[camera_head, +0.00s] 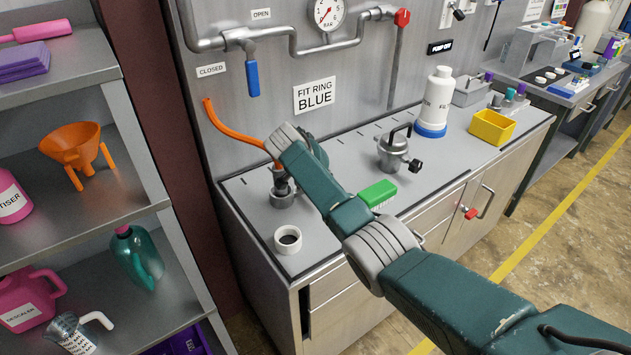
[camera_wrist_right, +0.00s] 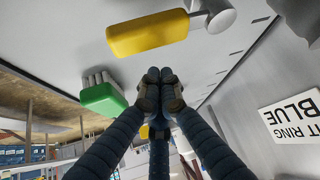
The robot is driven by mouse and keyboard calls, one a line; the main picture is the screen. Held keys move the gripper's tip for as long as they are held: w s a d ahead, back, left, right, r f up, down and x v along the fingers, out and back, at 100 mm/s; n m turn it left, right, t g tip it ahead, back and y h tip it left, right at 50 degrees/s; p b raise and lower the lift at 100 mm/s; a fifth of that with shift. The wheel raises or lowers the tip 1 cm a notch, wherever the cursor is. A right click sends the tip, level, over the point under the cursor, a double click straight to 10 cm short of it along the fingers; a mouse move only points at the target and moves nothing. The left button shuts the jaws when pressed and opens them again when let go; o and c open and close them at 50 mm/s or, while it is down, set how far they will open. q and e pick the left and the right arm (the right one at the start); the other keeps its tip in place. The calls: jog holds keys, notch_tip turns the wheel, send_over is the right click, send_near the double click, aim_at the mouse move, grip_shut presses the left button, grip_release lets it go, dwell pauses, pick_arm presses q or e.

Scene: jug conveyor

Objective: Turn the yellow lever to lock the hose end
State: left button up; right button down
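The yellow lever (camera_wrist_right: 148,33) fills the upper middle of the right wrist view, joined to a grey metal fitting (camera_wrist_right: 220,14) at its right end. My right gripper (camera_wrist_right: 160,76) has its dark fingertips together below the lever, apart from it in the picture, with nothing seen between them. In the head view my right arm reaches across the bench and hides the lever and the fingers. The orange hose (camera_head: 234,129) runs from the wall panel to behind my wrist, so its end is hidden. A grey metal fitting (camera_head: 283,199) stands below my wrist. My left gripper is not in view.
A green brush (camera_head: 377,193) lies right of my forearm, also in the wrist view (camera_wrist_right: 103,97). A white ring (camera_head: 288,240), a metal pot (camera_head: 393,150), a white bottle (camera_head: 436,103) and a yellow bin (camera_head: 491,127) stand on the bench. A blue-handled valve (camera_head: 252,79) hangs above.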

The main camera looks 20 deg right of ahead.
jog(key=b+v, duration=0.1)
jog(key=v, duration=0.1)
jog(key=w+b+v, duration=0.1)
jog(key=v, duration=0.2)
jog(key=w+b+v, duration=0.1)
jog(key=v, duration=0.2)
jog(key=shift+s+a+r, duration=0.15)
jog(key=shift+a+r, duration=0.25)
jog(key=shift+r, duration=0.05)
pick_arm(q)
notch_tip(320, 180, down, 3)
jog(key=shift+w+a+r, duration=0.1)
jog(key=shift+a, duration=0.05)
pick_arm(e)
jog(key=shift+a+r, duration=0.25)
jog(key=shift+r, duration=0.05)
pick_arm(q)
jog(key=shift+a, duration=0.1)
